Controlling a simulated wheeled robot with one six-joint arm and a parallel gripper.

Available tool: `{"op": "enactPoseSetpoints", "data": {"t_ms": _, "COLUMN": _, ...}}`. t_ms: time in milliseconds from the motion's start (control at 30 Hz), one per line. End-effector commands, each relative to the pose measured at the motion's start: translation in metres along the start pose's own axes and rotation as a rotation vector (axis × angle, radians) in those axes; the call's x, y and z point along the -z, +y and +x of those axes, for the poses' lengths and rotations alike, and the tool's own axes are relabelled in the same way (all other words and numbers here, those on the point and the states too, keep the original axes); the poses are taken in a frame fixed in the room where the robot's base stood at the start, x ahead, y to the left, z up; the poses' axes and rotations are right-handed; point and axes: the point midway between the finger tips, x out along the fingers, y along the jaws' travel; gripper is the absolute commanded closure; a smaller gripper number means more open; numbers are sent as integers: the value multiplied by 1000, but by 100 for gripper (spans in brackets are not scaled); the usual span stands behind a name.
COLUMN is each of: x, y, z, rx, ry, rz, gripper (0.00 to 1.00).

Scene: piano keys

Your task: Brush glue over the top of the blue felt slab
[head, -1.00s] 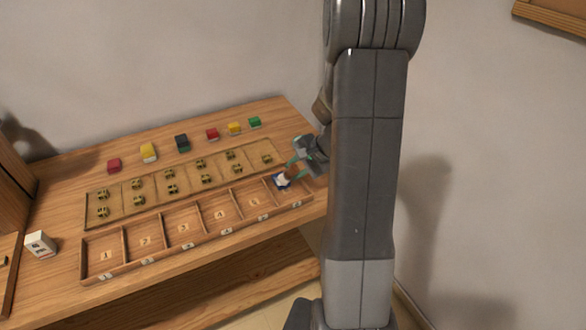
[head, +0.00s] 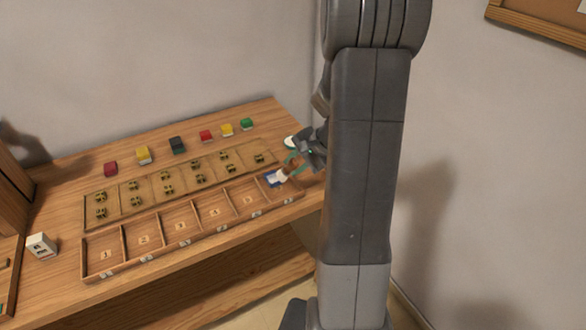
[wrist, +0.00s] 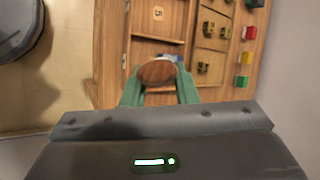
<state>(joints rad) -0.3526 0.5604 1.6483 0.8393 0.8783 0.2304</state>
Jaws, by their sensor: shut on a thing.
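The blue felt slab (head: 271,181) lies in the rightmost compartment of the wooden tray (head: 180,243). Only part of it shows in the head view, and a sliver of it (wrist: 179,57) shows in the wrist view. My gripper (head: 291,165) is shut on a brush, with its green fingers on either side of the wooden handle (wrist: 157,72). The brush's pale head (head: 282,175) is at the slab's right part. I cannot tell whether the bristles touch it. Any glue on the slab is too small to make out.
A white round thing (head: 291,142) sits behind my gripper, partly hidden. A board with several brass pieces (head: 168,189) lies behind the tray. Coloured blocks (head: 177,145) line the back. A white box (head: 41,245) stands at left.

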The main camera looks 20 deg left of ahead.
Motion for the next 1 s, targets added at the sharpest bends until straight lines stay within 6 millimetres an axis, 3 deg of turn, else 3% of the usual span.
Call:
{"op": "enactPoseSetpoints", "data": {"t_ms": 333, "x": -5, "y": -14, "z": -29, "rx": 1, "ry": 2, "rz": 0, "gripper": 96}}
{"op": "enactPoseSetpoints", "data": {"t_ms": 1000, "x": -5, "y": -14, "z": -29, "rx": 1, "ry": 1, "rz": 0, "gripper": 96}}
